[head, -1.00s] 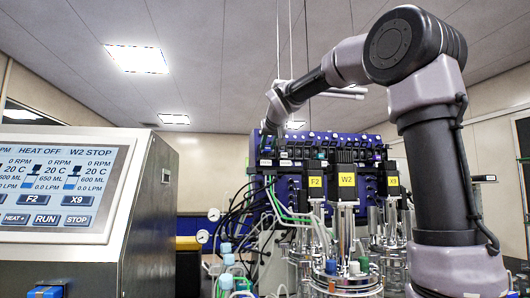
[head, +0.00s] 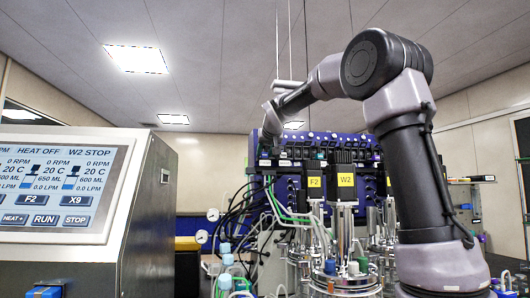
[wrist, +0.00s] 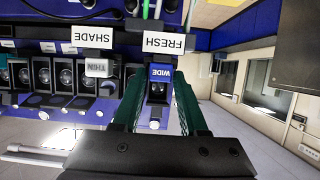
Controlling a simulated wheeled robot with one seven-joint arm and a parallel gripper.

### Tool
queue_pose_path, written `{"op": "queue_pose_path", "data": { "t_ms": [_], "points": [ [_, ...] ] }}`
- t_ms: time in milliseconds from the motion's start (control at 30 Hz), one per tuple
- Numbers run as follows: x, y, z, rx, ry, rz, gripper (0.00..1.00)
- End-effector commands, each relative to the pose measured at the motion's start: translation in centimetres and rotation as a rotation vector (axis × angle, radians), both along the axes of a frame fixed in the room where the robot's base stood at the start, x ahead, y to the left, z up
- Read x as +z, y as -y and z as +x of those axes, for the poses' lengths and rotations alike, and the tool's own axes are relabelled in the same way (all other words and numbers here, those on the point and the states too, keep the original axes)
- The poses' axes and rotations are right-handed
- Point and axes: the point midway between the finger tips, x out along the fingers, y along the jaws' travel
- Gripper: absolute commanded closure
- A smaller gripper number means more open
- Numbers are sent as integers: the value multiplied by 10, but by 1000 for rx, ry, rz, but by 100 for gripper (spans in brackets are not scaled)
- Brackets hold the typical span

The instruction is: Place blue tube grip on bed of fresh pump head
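The blue tube grip (wrist: 160,74), marked WIDE, shows in the wrist view between the tips of the two dark green fingers of my gripper (wrist: 160,82). The fingers sit close along both its sides and appear shut on it. The fresh pump head's FRESH label (wrist: 163,42) is just above it in this upside-down view. The grip is in front of or at that head's bed; I cannot tell whether it touches. In the head view my gripper is hidden behind the equipment and my arm.
To the left in the wrist view are the SHADE label (wrist: 92,38) and a pale THIN block (wrist: 97,68), beside several dark pump heads. In the head view, glass vessels and tubes stand below the blue pump rack (head: 330,148). A control screen (head: 58,185) stands at the left.

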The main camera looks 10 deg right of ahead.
Motion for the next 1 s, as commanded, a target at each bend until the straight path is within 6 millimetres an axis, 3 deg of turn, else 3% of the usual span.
{"op": "queue_pose_path", "data": {
  "t_ms": [467,1000],
  "points": [
    [7,0,-6,2,3,1,39],
    [45,0,-100,1,3,1,39]
  ]
}}
